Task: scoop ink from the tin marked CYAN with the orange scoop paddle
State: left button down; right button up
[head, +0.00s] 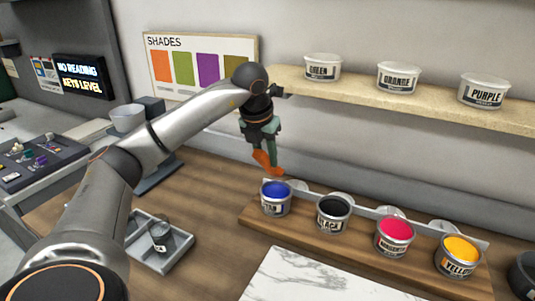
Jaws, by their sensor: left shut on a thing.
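My left gripper (264,146) comes in from the left and is shut on the orange scoop paddle (268,164). The paddle points down and hangs just above and slightly left of a tin of blue ink (276,198), seemingly apart from it. This open tin is the leftmost in the wooden rack, and its label is too small to read surely. The black-ink tin (333,212), a red-ink tin (395,234) and a yellow-ink tin (459,253) follow to its right. My right gripper is not in view.
A shelf (430,100) above holds tubs marked GREEN (322,68), ORANGE (399,78) and PURPLE (483,90). A marble slab (310,279) lies in front of the rack (305,230). A grey tray (178,254) with a small dark cup (159,236) stands left.

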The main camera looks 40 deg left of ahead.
aim_at(269, 171)
pick_arm(q)
jog(key=b+x, duration=0.1)
jog(key=x, duration=0.1)
jog(key=b+x, duration=0.1)
jog(key=x, duration=0.1)
jog(key=b+x, duration=0.1)
jog(key=x, duration=0.1)
jog(key=shift+s+f+b, duration=0.2)
jog(key=shift+f+b, duration=0.15)
jog(key=shift+f, duration=0.1)
jog(key=shift+w+f, duration=0.2)
jog(key=shift+f, duration=0.3)
jog(key=shift+r, duration=0.1)
notch_tip(269, 171, up, 5)
jog(key=p, duration=0.4)
jog(key=shift+r+p, duration=0.2)
jog(key=shift+p, duration=0.15)
jog(key=shift+r, duration=0.8)
